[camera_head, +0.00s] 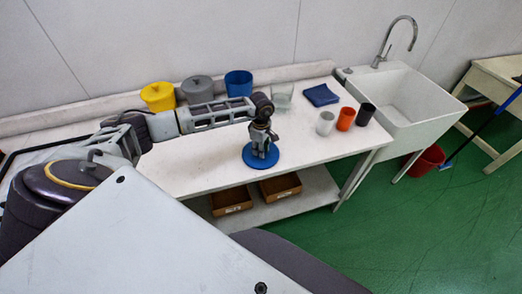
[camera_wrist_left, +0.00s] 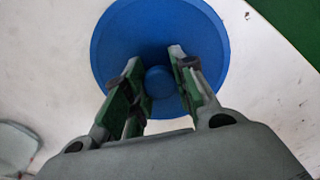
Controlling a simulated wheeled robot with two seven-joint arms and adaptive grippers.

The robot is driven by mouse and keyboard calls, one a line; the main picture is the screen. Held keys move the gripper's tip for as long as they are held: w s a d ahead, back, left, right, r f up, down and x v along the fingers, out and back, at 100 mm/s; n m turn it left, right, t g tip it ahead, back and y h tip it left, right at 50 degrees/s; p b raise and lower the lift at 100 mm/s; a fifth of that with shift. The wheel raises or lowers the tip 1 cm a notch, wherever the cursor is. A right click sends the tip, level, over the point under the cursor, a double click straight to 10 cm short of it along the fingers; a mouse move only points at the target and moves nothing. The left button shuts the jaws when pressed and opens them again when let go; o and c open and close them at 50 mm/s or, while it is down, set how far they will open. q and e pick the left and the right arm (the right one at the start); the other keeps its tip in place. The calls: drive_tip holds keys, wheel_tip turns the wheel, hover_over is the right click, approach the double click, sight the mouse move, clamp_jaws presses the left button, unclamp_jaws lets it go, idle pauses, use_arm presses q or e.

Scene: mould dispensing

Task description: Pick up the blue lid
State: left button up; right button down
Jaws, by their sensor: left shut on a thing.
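The blue lid (camera_head: 249,162) is a round disc at the front edge of the white table in the head view. In the left wrist view the lid (camera_wrist_left: 160,25) fills the top middle, with a round knob (camera_wrist_left: 160,82) at its centre. My left gripper (camera_head: 262,150) points down over the lid, and its two fingers (camera_wrist_left: 158,75) are on either side of the knob, shut on it. The picture does not show clearly whether the lid touches the table. My right gripper is not in view.
On the white table (camera_head: 190,155) stand a yellow pot (camera_head: 158,97), a grey pot (camera_head: 198,89), a blue pot (camera_head: 238,83), a clear container (camera_head: 281,95), a folded blue cloth (camera_head: 321,95) and white (camera_head: 325,123), orange (camera_head: 346,119) and dark (camera_head: 365,114) cups. A sink (camera_head: 405,110) is at right. Brown boxes (camera_head: 281,188) lie below.

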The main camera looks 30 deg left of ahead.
use_arm(q)
wheel_tip(320, 180, up, 9)
drive_tip(key=shift+b, duration=0.85)
drive_tip(key=shift+r, duration=0.45)
